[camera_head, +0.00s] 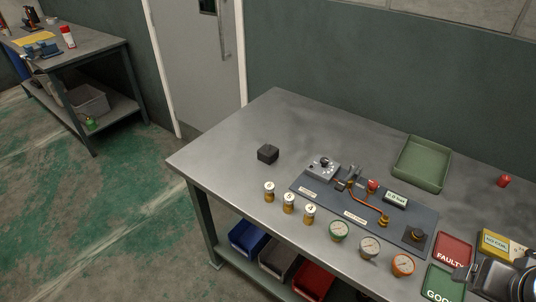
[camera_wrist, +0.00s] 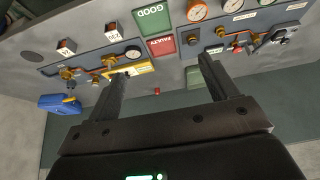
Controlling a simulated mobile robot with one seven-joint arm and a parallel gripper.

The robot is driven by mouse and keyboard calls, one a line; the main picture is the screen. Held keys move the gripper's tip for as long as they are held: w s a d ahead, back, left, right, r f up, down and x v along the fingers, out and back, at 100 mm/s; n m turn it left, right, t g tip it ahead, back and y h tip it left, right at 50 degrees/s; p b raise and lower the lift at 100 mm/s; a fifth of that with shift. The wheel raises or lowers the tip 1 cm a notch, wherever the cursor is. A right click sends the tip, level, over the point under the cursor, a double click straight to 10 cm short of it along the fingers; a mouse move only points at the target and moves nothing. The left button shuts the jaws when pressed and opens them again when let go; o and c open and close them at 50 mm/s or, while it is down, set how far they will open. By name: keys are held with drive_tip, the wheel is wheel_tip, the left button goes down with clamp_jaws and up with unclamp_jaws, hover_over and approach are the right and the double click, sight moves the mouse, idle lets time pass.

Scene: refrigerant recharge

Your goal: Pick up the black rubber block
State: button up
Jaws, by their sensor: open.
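The black rubber block (camera_head: 267,154) sits on the grey metal workbench (camera_head: 230,150), toward its left end, with bare bench top around it. It stands apart from the valve panel to its right. I do not see the block in the wrist view. My gripper (camera_wrist: 160,70) is open, with its two fingers well apart and nothing held between them. In the head view, part of my arm shows at the lower right corner, far from the block; the fingertips are not clear there.
Numbered brass cylinders (camera_head: 289,203), several gauges (camera_head: 338,231) and the valve panel (camera_head: 322,207) lie right of the block. A green tray (camera_head: 422,164) is at the back. The red FAULTY (camera_head: 453,252) and green GOOD (camera_head: 442,284) trays are near my arm. The left bench end is clear.

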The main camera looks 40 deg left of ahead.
drive_tip(key=o, duration=0.4)
drive_tip(key=w+a+r+n+y, duration=0.1)
drive_tip(key=w+a+r+n, duration=0.2)
drive_tip(key=w+a, duration=0.9)
drive_tip(key=n+g+y, duration=0.1)
drive_tip(key=n+y, duration=0.3)
drive_tip(key=n, duration=0.2)
approach(268, 146)
drive_tip(key=x, duration=0.4)
drive_tip(key=shift+s+d+f, duration=0.15)
drive_tip(key=shift+f, duration=0.5)
drive_tip(key=shift+w+a+r+x, duration=0.1)
drive_tip(key=shift+x, duration=0.95)
drive_tip(key=shift+w+a+r+x, duration=0.1)
drive_tip(key=shift+x, duration=1)
drive_tip(key=shift+w+a+r+x, duration=0.1)
drive_tip(key=shift+x, duration=0.95)
